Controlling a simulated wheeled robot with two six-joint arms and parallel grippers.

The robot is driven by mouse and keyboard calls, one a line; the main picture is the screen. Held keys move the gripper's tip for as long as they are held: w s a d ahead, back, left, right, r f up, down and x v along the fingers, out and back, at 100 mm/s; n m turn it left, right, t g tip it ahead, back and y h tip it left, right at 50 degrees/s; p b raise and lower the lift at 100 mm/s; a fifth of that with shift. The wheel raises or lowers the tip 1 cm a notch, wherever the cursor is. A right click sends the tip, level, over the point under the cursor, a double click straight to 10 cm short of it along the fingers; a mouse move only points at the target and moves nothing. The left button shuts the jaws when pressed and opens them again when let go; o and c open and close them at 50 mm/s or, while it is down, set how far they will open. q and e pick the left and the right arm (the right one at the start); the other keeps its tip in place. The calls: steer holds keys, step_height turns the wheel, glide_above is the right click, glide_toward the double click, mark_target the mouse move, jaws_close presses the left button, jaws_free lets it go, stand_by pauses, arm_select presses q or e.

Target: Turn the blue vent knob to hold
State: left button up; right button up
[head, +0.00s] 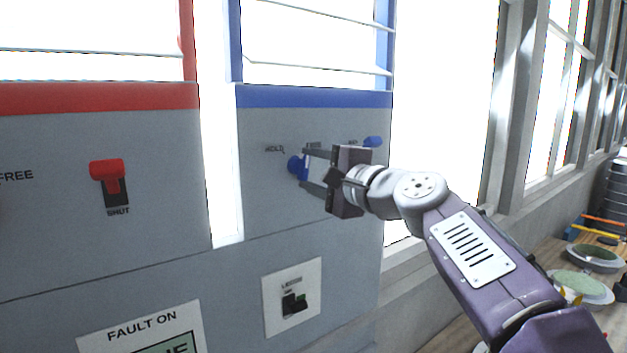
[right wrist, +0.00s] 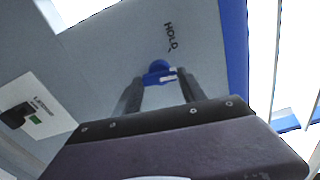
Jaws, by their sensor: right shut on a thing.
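The blue vent knob (head: 296,167) is on the grey panel under the blue band, just below and right of the word HOLD (head: 274,149). In the right wrist view the knob (right wrist: 158,70) sits between the two fingertips, with HOLD (right wrist: 170,37) near it. My right gripper (head: 304,170) is shut on the knob, one finger on each side. A pale mark shows on the knob, but I cannot tell which label it points to. A second label right of HOLD is partly hidden by the gripper. My left gripper is out of view.
Another blue handle (head: 373,141) is to the right on the same panel, close to my right gripper. A small switch (head: 294,302) is below. Round dishes (head: 580,286) lie on a bench at right.

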steer(key=n+b, duration=0.2)
steer(key=n, duration=0.3)
steer(key=shift+n+b, duration=0.3)
steer(key=shift+n, duration=0.1)
steer(key=n+b, duration=0.1)
steer(key=n, duration=0.2)
steer(key=shift+f+n, duration=0.15)
steer(key=shift+n, duration=0.25)
steer(key=shift+a+n, duration=0.1)
steer(key=shift+n, duration=0.3)
steer(key=shift+f+b, duration=0.15)
steer(key=shift+b, duration=0.15)
steer(key=o, duration=1.1)
steer(key=shift+o, duration=1.3)
steer(key=shift+a, duration=0.1)
